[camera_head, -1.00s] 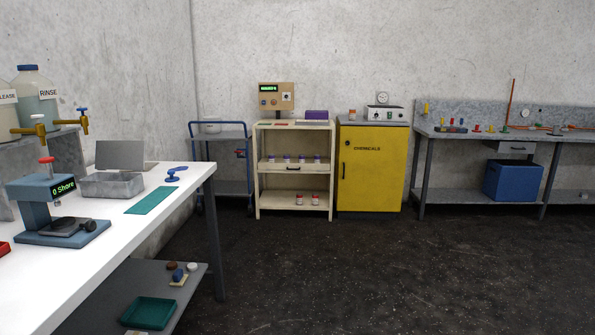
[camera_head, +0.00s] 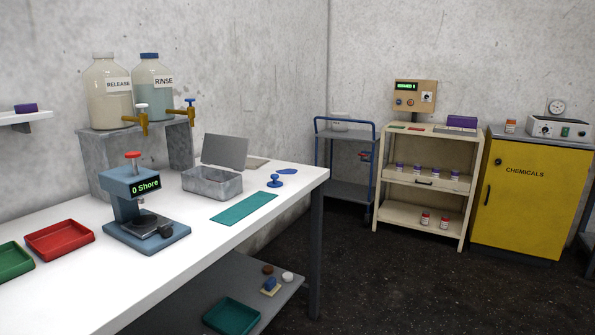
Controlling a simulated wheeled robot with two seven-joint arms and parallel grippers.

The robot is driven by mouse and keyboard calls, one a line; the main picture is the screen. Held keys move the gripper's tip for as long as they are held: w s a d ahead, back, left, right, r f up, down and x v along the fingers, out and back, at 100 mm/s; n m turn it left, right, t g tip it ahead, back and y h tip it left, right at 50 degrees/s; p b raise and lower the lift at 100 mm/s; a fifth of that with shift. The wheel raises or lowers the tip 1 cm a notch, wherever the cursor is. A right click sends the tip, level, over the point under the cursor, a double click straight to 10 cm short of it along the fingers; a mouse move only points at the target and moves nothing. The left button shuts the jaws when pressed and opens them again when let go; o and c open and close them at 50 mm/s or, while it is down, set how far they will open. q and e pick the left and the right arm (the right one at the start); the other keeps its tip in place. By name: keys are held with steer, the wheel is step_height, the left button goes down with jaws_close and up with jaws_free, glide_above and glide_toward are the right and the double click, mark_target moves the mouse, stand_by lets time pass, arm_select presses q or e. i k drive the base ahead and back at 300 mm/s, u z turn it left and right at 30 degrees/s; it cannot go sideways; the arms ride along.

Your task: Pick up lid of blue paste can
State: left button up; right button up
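No can that I can clearly identify as the blue paste can shows in the head view. A small blue knobbed piece (camera_head: 275,181) stands on the white table near its far right corner. A flat blue piece (camera_head: 288,171) lies just behind it. Several small jars with purple-blue lids (camera_head: 422,170) stand on the middle shelf of the cream rack (camera_head: 388,204), too small to read. Two red-lidded jars (camera_head: 425,219) stand on its lower shelf. Neither of my grippers is in view.
The white table (camera_head: 215,238) holds a hardness tester (camera_head: 140,205), an open metal box (camera_head: 212,183), a green mat (camera_head: 244,207), a red tray (camera_head: 60,240) and a green tray (camera_head: 12,262). A yellow cabinet (camera_head: 525,205) stands right. Dark floor (camera_head: 400,290) is clear.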

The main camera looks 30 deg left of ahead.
mark_target(274, 183)
steer(key=i, duration=2.9)
steer(key=u, duration=1.35)
